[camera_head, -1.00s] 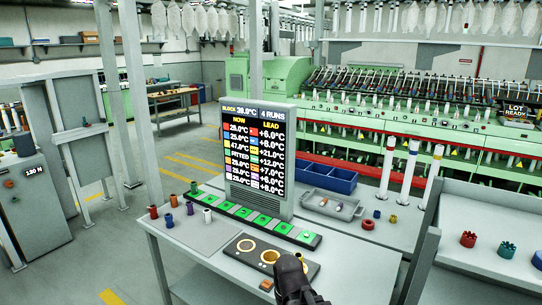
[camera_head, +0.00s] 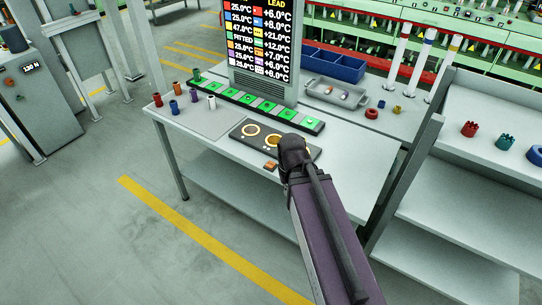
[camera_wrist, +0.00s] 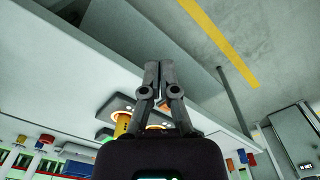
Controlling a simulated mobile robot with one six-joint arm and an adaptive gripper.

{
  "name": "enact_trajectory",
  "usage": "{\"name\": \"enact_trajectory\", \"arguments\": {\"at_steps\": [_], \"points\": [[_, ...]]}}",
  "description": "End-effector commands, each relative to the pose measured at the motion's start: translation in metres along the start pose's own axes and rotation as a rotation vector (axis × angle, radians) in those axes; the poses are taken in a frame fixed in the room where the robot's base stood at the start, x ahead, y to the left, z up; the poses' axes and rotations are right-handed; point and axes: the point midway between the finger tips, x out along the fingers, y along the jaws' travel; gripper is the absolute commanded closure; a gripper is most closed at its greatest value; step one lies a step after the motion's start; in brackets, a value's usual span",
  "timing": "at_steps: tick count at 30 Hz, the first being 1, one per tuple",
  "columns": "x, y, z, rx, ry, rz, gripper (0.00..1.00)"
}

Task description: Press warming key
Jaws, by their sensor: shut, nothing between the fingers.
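A row of green keys (camera_head: 247,99) on a dark strip runs along the table in front of the display; which one is the warming key I cannot tell. A small orange block (camera_head: 270,166) lies on the table's front part, just left of my gripper (camera_head: 291,153). My gripper is over the right end of a black plate (camera_head: 240,133) with ring-edged holes and partly hides it. In the wrist view my gripper (camera_wrist: 159,66) has its fingers together and empty, apart from the keys. A yellow cylinder (camera_wrist: 121,123) shows beside the fingers there.
The display (camera_head: 262,45) stands behind the keys. Several coloured cylinders (camera_head: 175,107) stand at the table's left end. A grey tray (camera_head: 338,93) and blue bins (camera_head: 333,62) are behind. A grey shelf unit (camera_head: 475,150) stands close on the right. Floor is clear at front left.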

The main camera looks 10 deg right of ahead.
Motion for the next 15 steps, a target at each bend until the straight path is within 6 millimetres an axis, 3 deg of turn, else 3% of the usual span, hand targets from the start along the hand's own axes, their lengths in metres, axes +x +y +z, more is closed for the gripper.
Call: {"name": "enact_trajectory", "arguments": {"at_steps": [8, 15], "points": [[0.000, 0.000, -0.006, -0.013, 0.000, 0.000, 1.00], [-0.002, -0.001, -0.043, -0.108, 0.000, 0.000, 1.00]]}}
